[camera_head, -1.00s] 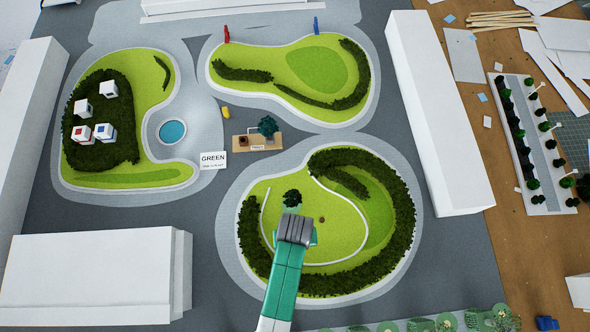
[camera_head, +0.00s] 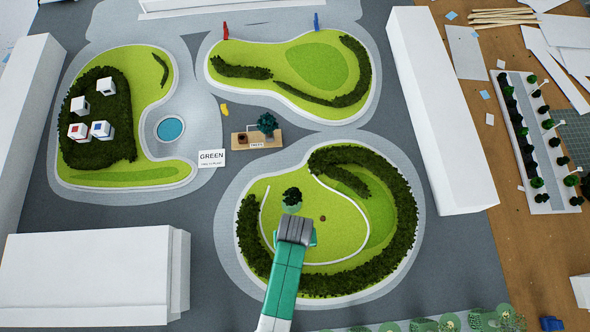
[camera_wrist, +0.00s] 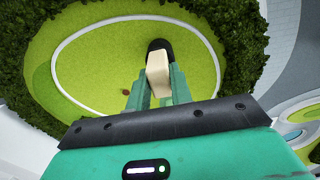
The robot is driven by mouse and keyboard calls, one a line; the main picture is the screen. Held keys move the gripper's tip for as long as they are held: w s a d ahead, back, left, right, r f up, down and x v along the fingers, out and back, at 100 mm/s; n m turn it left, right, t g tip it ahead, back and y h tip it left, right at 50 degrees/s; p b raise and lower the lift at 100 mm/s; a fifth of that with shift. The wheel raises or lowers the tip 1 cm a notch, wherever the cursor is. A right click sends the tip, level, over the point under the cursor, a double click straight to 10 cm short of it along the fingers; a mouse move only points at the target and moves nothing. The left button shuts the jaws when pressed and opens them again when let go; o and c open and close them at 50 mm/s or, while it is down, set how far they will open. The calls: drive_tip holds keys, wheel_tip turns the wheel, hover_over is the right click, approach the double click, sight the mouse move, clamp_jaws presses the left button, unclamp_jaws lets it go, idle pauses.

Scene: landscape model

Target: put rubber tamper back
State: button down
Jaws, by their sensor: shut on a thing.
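My gripper (camera_wrist: 155,88) is shut on a cream block-like handle with a dark rounded end, the rubber tamper (camera_wrist: 157,62). The tamper points away from the wrist, above the green lawn. I cannot tell where the tamper's own place is.
A curved dark hedge (camera_head: 398,200) rings the lawn's right side. White building blocks (camera_head: 440,110) flank the model.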

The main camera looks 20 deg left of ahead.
drive_tip(key=shift+f, duration=0.25)
drive_tip(key=c, duration=1.2)
unclamp_jaws()
drive_tip(key=shift+o, duration=0.2)
wheel_tip(320, 180, up, 8)
drive_tip(key=shift+f, duration=0.1)
